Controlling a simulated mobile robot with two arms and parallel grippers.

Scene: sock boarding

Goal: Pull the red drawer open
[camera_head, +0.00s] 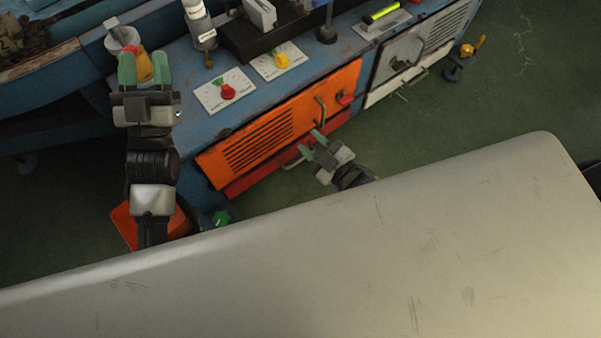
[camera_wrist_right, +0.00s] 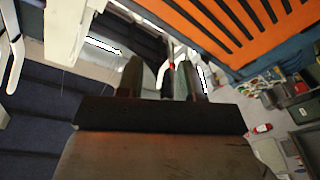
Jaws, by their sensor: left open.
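The red drawer (camera_head: 247,178) is a low red front under the orange slotted panel (camera_head: 277,126) of the blue bench. It looks shut. Its pale handle (camera_head: 291,164) sticks out near the middle. My right gripper (camera_head: 311,144) is open, just right of the handle, in front of the drawer. In the right wrist view its two fingers (camera_wrist_right: 160,78) stand apart; whether anything lies between them is unclear. The orange panel also shows there (camera_wrist_right: 255,30). My left gripper (camera_head: 140,68) is open at the far left, above the bench, near a cup (camera_head: 122,37).
A white panel (camera_head: 397,67) with its own handle is right of the orange one. Cards with a red knob (camera_head: 227,92) and a yellow knob (camera_head: 281,61) lie on the bench top. A large pale surface (camera_head: 400,250) fills the foreground. Green floor (camera_head: 455,120) is free at right.

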